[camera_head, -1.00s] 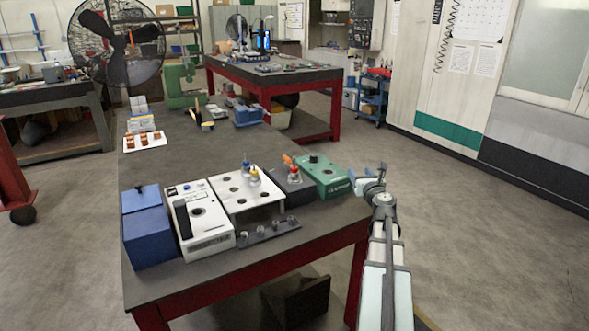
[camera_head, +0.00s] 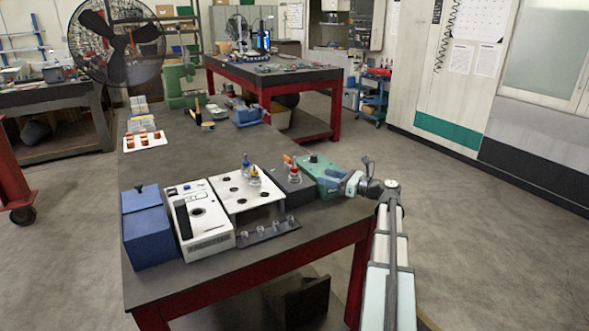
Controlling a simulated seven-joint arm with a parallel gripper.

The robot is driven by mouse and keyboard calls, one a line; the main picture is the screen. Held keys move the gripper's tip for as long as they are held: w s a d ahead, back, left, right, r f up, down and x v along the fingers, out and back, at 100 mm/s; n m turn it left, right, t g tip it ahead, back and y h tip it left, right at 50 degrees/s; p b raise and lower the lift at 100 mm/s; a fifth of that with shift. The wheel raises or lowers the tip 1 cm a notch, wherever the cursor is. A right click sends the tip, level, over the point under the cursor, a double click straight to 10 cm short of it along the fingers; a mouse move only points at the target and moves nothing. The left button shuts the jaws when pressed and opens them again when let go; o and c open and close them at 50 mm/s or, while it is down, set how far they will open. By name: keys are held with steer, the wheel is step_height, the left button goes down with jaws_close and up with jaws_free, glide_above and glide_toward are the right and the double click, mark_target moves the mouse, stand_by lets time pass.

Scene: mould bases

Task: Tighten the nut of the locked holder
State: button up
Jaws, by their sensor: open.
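A holder with a red collar and a pale top (camera_head: 294,172) stands upright in a dark block (camera_head: 296,190) with an orange lever (camera_head: 288,160) at its back. Two more holders, one with a blue top (camera_head: 246,161) and one with a yellow collar (camera_head: 254,177), stand on a white rack (camera_head: 227,186) to the left. My gripper (camera_head: 326,187) is at the right, over the front of the green device (camera_head: 315,166), and hides part of it. It is open and holds nothing I can see. Its fingers are too small to make out clearly. It is apart from the red-collared holder.
A white device (camera_head: 207,235) and a blue box (camera_head: 149,243) stand left of the rack. A dark strip (camera_head: 262,235) with several small clear pieces lies in front of it. A white tray (camera_head: 146,140) lies farther back. The middle of the bench top (camera_head: 200,155) is clear.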

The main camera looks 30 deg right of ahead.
mark_target(295, 167)
steer(key=x, duration=1.3)
steer(key=shift+w, duration=0.2)
steer(key=shift+r, duration=0.1)
steer(key=c, duration=1)
steer(key=shift+a, duration=0.1)
steer(key=m+t+h, duration=0.1)
steer(key=m+h, duration=0.1)
steer(key=h, duration=0.1)
steer(key=m+t+h, duration=0.1)
steer(key=m+h, duration=0.1)
steer(key=h, duration=0.1)
steer(key=shift+s+a+r, duration=0.1)
jaws_close()
steer(key=m+h, duration=0.2)
steer(key=h, duration=0.1)
steer(key=m+h, duration=0.2)
steer(key=h, duration=0.2)
steer(key=shift+w+m, duration=0.2)
steer(key=shift+m, duration=0.2)
steer(key=shift+w+d+m+h, duration=0.1)
steer(key=shift+d+m+h, duration=0.25)
steer(key=shift+h, duration=0.35)
